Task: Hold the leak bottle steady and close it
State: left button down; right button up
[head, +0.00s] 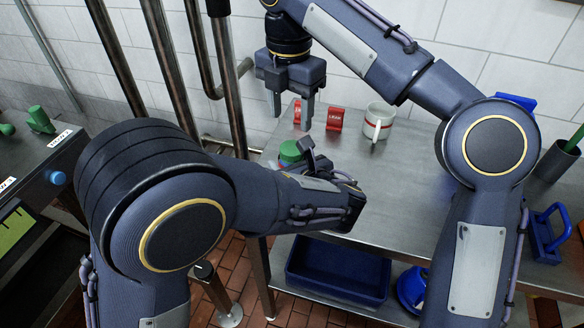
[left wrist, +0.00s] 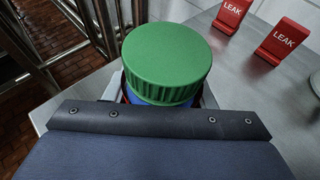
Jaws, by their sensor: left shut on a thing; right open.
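The leak bottle's green lid (head: 290,151) shows in the head view on the steel bench, partly behind my left gripper. In the left wrist view the ribbed green lid (left wrist: 167,55) sits on the bottle, with a thin strip of blue (left wrist: 150,98) below it. My left gripper (head: 302,157) is shut on the bottle below the lid; its fingers are mostly hidden. My right gripper (head: 291,108) is open and empty, pointing down above the lid and apart from it. Whether the lid is tight I cannot tell.
Two red LEAK signs (head: 335,119) stand behind the bottle, near a white mug with a red band (head: 379,122). A blue tray (head: 338,270) is on the shelf below. Vertical pipes (head: 228,90) rise at the left. Bare bench (head: 400,190) lies to the right.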

aim_at(292, 148)
jog(key=n, duration=0.4)
jog(key=shift+w+d+r, duration=0.1)
jog(key=shift+d+r, duration=0.05)
jog(key=shift+r, duration=0.05)
jog(key=shift+f, duration=4)
jog(key=shift+c, duration=0.2)
jog(key=c, duration=0.7)
jog(key=o, duration=1)
jog(key=shift+r, duration=2.25)
